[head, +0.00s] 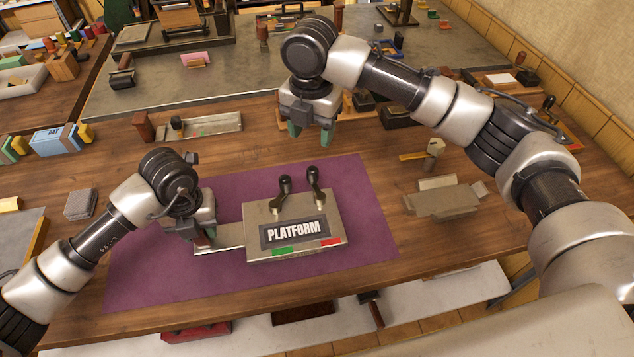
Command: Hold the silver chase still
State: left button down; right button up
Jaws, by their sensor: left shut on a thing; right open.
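The silver chase (258,226) lies on a purple mat (345,180) near the middle of the table. Its top has a dark plate reading PLATFORM (293,231), two black-knobbed levers at the back, and green and red marks along the front edge. A flat silver tab (228,237) sticks out from its left side. My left gripper (203,238) is shut on the outer end of this tab; its fingertips are partly hidden. My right gripper (312,132) is open and empty, pointing down behind the chase and apart from it.
A mallet-like tool (428,155) and grey blocks (443,200) lie right of the mat. A shallow tray (205,126) and a blue box (55,140) stand behind and left. A grey slab (225,75) crowded with tools lies at the back. The mat right of the chase is clear.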

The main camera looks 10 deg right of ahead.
aim_at(313, 168)
notch_tip(313, 168, down, 12)
dwell(0.6)
grip_shut()
dwell(0.4)
